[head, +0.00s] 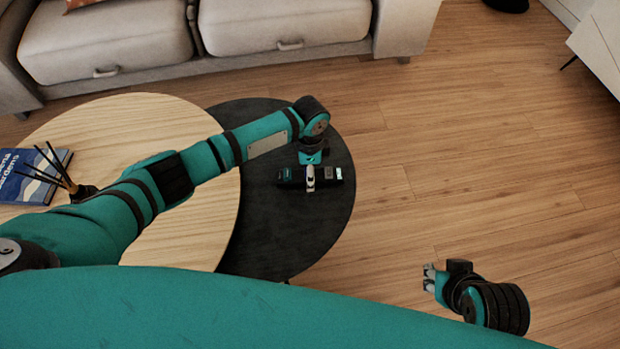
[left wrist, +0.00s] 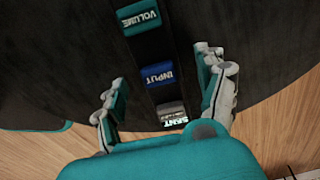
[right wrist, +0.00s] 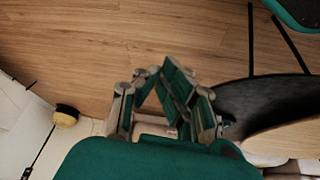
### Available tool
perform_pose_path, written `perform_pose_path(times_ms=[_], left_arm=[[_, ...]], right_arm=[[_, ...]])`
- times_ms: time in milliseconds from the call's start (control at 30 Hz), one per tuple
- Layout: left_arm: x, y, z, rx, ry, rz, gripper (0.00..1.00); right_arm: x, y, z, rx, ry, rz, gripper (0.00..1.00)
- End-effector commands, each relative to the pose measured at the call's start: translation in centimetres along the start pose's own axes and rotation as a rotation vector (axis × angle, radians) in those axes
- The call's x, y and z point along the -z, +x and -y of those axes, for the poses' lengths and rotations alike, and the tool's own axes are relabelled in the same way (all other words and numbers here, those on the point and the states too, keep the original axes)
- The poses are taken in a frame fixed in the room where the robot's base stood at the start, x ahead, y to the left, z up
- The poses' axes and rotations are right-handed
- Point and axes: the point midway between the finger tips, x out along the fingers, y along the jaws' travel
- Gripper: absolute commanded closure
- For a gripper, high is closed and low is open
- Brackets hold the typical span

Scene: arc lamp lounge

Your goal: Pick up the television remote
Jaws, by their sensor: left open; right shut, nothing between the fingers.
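The television remote (head: 290,175) is a long dark bar lying on the black round table (head: 262,120), partly hidden by my left gripper in the head view. In the left wrist view the remote (left wrist: 158,52) shows a teal VOLUME button, a blue INPUT button and a grey button with white lettering. My left gripper (head: 310,179) is open over the middle of the remote. In the left wrist view its fingers (left wrist: 163,88) are on either side of the remote, apart from it. My right gripper (head: 429,277) is shut and empty, over the floor right of the table.
A pale wooden table (head: 130,112) adjoins the black one and bears a blue book (head: 22,188) and a reed diffuser (head: 82,191). A light sofa (head: 285,22) stands behind. A white cabinet (head: 600,45) is at the far right. The wooden floor (head: 480,150) between is clear.

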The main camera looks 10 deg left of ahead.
Motion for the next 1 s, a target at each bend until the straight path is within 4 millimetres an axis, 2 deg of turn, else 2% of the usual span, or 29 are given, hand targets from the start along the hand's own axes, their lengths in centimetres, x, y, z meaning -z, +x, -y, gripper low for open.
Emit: perform_pose_path(times_ms=[100, 200, 467, 1000], left_arm=[[0.1, 0.9, 0.0, 0.001, 0.001, 0.000, 0.27], [0.1, 1.2, 0.0, 0.002, 0.001, -0.001, 0.27], [0.1, 1.2, 0.0, 0.001, 0.001, -0.001, 0.27], [0.1, 1.1, 0.0, 0.002, 0.001, -0.002, 0.96]], right_arm=[[1.8, 0.4, 0.2, 0.004, -0.003, -0.083, 1.00], [2.6, 0.4, 0.3, 0.006, -0.004, -0.122, 1.00], [2.9, 0.3, 0.4, 0.007, -0.004, -0.136, 1.00], [3.0, 0.3, 0.3, 0.006, -0.004, -0.136, 1.00]])
